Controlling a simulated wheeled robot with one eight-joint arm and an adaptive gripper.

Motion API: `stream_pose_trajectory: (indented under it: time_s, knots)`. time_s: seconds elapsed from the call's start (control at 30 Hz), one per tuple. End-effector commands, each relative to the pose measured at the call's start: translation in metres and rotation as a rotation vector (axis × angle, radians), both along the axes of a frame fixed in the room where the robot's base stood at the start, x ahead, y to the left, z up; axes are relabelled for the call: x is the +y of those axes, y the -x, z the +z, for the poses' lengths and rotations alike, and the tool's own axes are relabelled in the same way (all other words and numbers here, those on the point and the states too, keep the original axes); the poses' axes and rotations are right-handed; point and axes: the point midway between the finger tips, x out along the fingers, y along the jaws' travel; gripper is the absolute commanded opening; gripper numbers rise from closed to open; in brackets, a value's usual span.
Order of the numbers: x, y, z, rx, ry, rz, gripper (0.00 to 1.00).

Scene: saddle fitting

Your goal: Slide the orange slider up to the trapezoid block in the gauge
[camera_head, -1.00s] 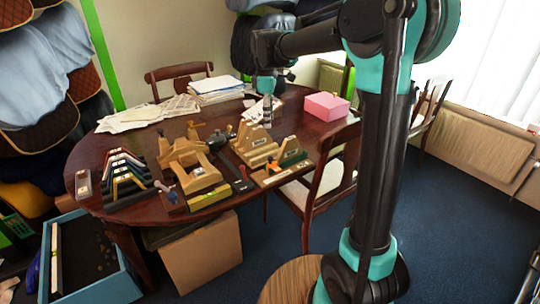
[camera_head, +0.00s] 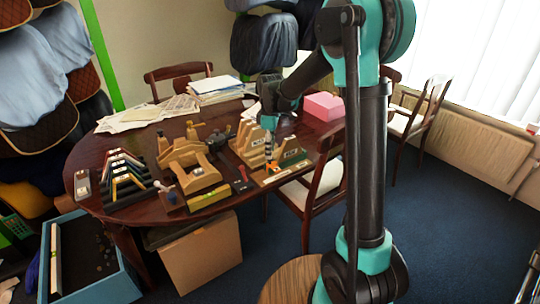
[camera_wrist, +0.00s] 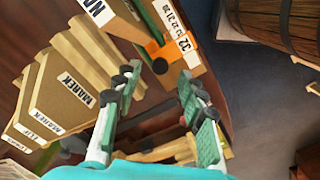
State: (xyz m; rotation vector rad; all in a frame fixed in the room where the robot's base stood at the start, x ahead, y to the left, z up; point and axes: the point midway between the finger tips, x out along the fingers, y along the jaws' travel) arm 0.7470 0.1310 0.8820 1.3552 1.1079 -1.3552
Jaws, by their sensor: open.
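The orange slider (camera_wrist: 174,50) sits on the gauge, by a white printed number scale (camera_wrist: 186,38), in the wrist view. It has a dark round knob on its near side. In the head view the slider (camera_head: 272,167) is small, at the table's front right, on the pale gauge (camera_head: 275,177). My gripper (camera_wrist: 158,80) is open, its two green-padded fingers apart and empty, with the slider just beyond the tips. In the head view my gripper (camera_head: 268,153) points down over the gauge.
Labelled wooden pieces (camera_wrist: 62,92) stand close to the left finger. A wooden fitting (camera_head: 202,178) and a stepped rack (camera_head: 125,180) are left on the table. A pink box (camera_head: 324,106) and papers (camera_head: 215,90) lie behind. Dark floor shows past the table edge.

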Motion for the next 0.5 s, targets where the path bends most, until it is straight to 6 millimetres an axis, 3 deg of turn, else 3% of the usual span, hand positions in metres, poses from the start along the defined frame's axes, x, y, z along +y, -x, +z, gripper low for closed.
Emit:
stream_pose_trajectory:
  time_s: [0.2,0.5]
  knots:
    - [0.000,0.000,-0.024,0.000,0.000,0.000,0.41]
    - [0.000,0.000,-0.029,0.000,0.000,0.000,0.41]
